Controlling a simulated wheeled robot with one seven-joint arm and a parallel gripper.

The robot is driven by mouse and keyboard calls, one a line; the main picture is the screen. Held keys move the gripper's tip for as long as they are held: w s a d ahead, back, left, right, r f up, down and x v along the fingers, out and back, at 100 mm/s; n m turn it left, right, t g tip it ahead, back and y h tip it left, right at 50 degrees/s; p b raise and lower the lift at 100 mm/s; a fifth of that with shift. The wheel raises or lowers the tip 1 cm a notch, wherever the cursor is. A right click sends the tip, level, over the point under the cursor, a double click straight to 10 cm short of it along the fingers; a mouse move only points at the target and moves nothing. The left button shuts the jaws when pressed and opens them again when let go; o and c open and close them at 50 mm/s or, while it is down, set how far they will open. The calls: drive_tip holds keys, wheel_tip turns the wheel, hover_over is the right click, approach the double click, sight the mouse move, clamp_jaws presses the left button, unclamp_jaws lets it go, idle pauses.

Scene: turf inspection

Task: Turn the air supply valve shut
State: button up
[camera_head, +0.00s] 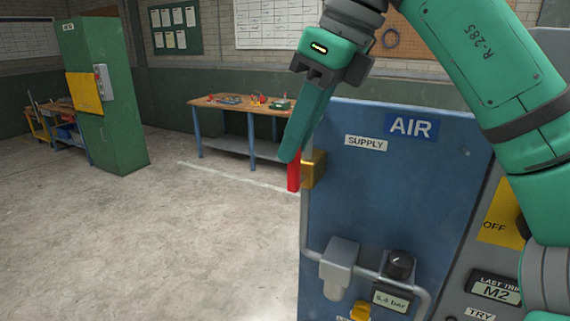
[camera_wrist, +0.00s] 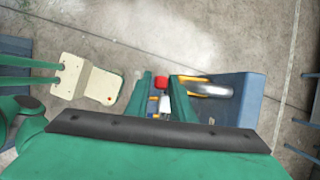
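The air supply valve has a brass body (camera_head: 314,169) on the vertical pipe at the left edge of the blue AIR panel (camera_head: 400,190), below the SUPPLY label. Its red handle (camera_head: 294,173) stands upright along the pipe, its upper part hidden by my gripper (camera_head: 289,158). In the wrist view the handle's red end (camera_wrist: 161,82) lies between the two green fingers of my gripper (camera_wrist: 162,88). The fingers are apart, with a gap showing around the red end. I cannot tell whether either finger touches it.
A gauge reading (camera_head: 391,300), a black knob (camera_head: 400,265) and grey pipework sit lower on the panel. A grey panel with a yellow OFF plate (camera_head: 497,222) adjoins on the right. A workbench (camera_head: 240,104) and green cabinet (camera_head: 105,100) stand behind. The floor at left is clear.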

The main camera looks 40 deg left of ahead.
drive_tip(key=shift+x, duration=2.65)
clamp_jaws()
